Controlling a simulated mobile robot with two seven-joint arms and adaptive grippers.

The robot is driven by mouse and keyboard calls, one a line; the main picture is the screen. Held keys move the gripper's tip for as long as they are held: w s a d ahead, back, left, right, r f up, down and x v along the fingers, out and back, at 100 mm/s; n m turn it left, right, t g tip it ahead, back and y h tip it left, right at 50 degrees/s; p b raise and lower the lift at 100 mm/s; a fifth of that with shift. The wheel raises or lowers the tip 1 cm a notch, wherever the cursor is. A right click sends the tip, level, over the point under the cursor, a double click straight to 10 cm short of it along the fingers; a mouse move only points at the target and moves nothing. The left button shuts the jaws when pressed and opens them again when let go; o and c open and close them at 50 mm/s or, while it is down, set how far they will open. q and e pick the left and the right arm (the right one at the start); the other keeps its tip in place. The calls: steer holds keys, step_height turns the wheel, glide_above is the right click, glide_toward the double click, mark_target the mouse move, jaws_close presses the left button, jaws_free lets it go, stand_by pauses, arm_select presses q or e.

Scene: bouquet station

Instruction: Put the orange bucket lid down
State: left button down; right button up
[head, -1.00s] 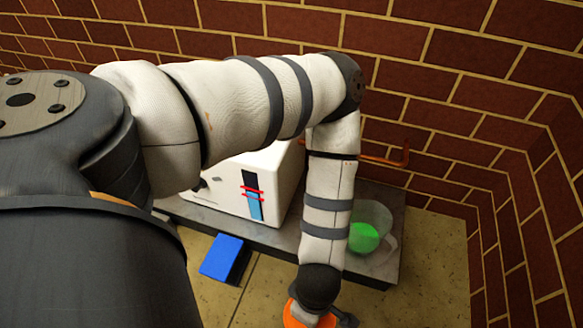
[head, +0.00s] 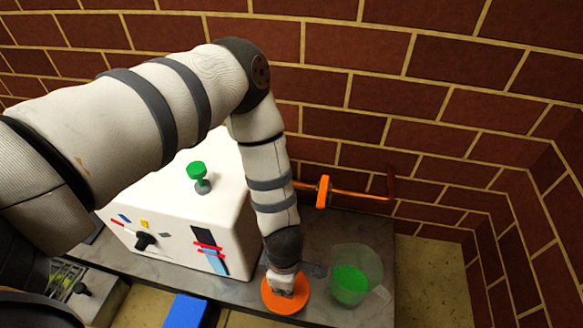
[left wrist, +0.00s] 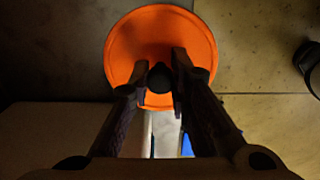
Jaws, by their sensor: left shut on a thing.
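The orange bucket lid (head: 300,299) is a round disc with a dark knob in the middle. My left gripper (head: 281,284) is above it, shut on the knob. In the left wrist view the lid (left wrist: 130,45) lies across both fingertips (left wrist: 162,76), with the knob between them. In the head view the lid appears flat over the front part of the grey counter (head: 235,288), left of the clear jug. I cannot tell whether it touches the counter. My right gripper is not in view.
A clear jug (head: 368,262) with green liquid (head: 350,282) stands close to the lid's right. A white machine (head: 165,235) with a green knob stands behind left. An orange pipe with a valve (head: 323,191) runs along the brick wall. A blue object (head: 183,310) is at the front.

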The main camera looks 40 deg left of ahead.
arm_select(q)
steer(key=f, duration=0.1)
steer(key=w+a+f+b, duration=0.1)
steer(key=w+f, duration=0.1)
steer(key=shift+w+a+f, duration=0.15)
steer(key=shift+a+f, duration=0.1)
steer(key=shift+f, duration=0.05)
steer(key=f+b, duration=0.2)
steer(key=f, duration=0.1)
steer(key=shift+w+a+f, duration=0.15)
steer(key=shift+w+f, duration=0.05)
steer(key=shift+f, duration=0.05)
steer(key=shift+r, duration=0.15)
steer(key=c, duration=1.5)
jaws_free()
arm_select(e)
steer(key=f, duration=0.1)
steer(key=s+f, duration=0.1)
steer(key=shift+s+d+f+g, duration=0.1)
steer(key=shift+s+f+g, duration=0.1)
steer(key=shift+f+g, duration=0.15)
